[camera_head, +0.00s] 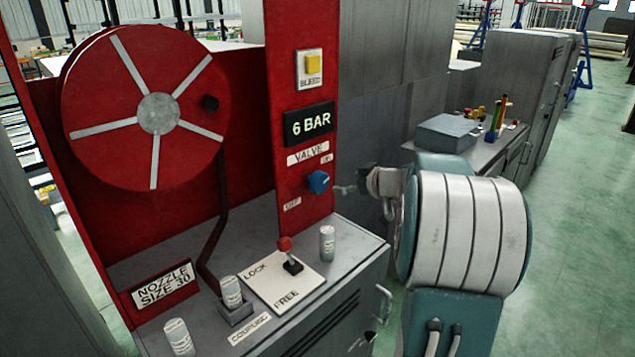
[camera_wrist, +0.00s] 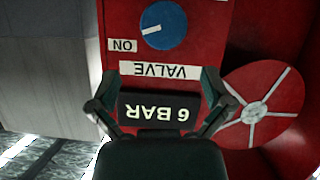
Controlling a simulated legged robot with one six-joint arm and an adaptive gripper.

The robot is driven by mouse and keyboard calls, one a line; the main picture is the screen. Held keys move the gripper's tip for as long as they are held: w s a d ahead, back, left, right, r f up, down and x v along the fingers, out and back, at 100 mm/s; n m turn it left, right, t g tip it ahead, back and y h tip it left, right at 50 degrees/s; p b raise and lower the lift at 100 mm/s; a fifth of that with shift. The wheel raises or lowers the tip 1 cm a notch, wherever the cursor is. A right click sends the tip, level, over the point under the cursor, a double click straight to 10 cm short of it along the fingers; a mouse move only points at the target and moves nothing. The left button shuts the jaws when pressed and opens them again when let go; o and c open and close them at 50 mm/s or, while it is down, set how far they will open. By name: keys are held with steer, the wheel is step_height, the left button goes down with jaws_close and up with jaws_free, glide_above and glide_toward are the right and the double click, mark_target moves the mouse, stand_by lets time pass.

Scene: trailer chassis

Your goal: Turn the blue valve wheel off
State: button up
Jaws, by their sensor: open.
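The blue valve wheel (camera_head: 318,181) is a small round knob on the red panel, below the VALVE label. An ON label (camera_head: 326,159) is at its upper right and an OFF label (camera_head: 292,204) at its lower left. In the wrist view, which is upside down, the wheel (camera_wrist: 165,22) is at the top. Its white mark points left, towards the ON label (camera_wrist: 122,45). My gripper (camera_head: 343,190) is to the right of the wheel, partly hidden by my arm. In the wrist view my gripper (camera_wrist: 165,76) has its fingers spread and empty, apart from the wheel.
A 6 BAR display (camera_head: 308,123) and a yellow BLEED button (camera_head: 313,65) are above the wheel. A red hose reel (camera_head: 100,95) is to the left. Below, a red-topped lever (camera_head: 286,250) and several grey cylinders stand on the cabinet. Green floor is free at right.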

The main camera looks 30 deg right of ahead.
mark_target(322, 182)
steer(key=x, duration=1)
steer(key=shift+w+a+f, duration=0.1)
steer(key=shift+w+a, duration=0.2)
steer(key=c, duration=0.8)
